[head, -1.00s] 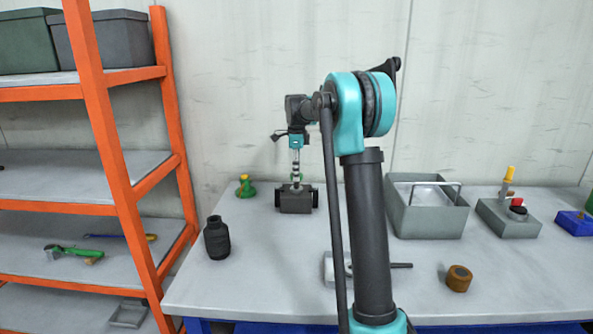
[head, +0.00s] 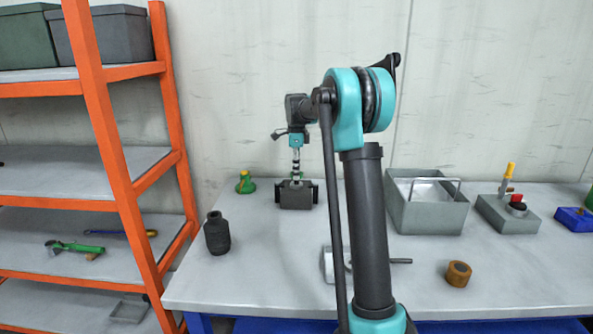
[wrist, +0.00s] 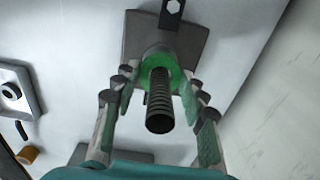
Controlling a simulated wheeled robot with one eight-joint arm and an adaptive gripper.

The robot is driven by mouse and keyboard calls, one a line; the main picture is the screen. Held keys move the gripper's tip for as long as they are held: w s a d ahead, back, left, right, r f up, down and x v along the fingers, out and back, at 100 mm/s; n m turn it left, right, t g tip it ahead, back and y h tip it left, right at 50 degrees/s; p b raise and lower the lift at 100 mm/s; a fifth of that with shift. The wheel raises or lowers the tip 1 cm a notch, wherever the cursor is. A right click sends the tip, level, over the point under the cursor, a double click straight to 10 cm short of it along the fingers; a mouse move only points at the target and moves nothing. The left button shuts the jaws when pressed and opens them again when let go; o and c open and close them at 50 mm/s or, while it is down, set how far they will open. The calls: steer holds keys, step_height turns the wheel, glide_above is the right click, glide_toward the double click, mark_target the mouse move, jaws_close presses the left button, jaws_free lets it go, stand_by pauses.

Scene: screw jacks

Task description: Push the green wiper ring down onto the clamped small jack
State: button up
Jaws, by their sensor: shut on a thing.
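The green wiper ring (wrist: 176,72) sits around the base of the dark threaded screw (wrist: 159,108) in the wrist view. The screw points towards the wrist camera, between my fingers. My gripper (wrist: 160,82) has its fingers on opposite sides of the ring and is shut on it. In the head view my gripper (head: 296,170) points down over the dark grey clamp (head: 295,195) on the bench. The clamped small jack is mostly hidden there by the gripper and clamp. I cannot tell whether the ring is fully seated.
A green jack (head: 245,183) stands left of the clamp, and a black bottle-shaped jack (head: 217,234) stands nearer. A grey bin (head: 428,218), a grey box with a red button (head: 508,216) and a brown ring (head: 458,274) lie right. An orange rack (head: 110,150) stands left.

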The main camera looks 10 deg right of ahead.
steer(key=shift+f, duration=0.25)
steer(key=shift+f, duration=0.3)
steer(key=shift+f, duration=0.85)
stand_by(0.4)
steer(key=o, duration=1)
